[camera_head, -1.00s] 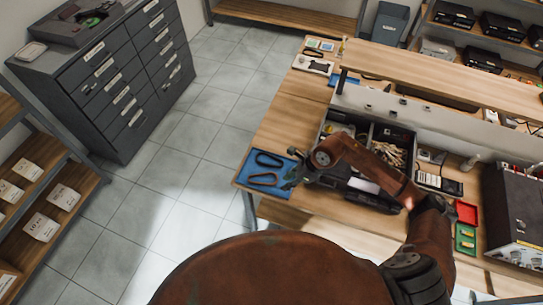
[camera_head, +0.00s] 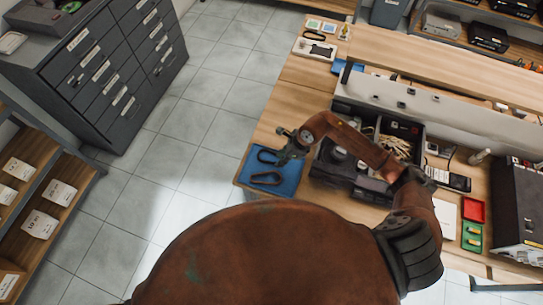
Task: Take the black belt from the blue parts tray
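The blue parts tray (camera_head: 292,181) lies flat at the near left corner of the wooden bench. Two dark belt-like loops lie in it, an upper one (camera_head: 266,156) and a lower one (camera_head: 266,179). Both look black, and I cannot tell them apart by kind. My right gripper (camera_head: 284,159) is over the upper right part of the tray, close to the right end of the upper loop. It points down and is small in view; I cannot tell whether its fingers are open or touch the loop. My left gripper is not in view.
A black organizer (camera_head: 345,183) with tools stands on the bench right of the tray, under my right arm. Red (camera_head: 473,209) and green (camera_head: 471,237) trays lie further right. A raised wooden shelf (camera_head: 440,75) runs behind. The floor left of the bench is clear.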

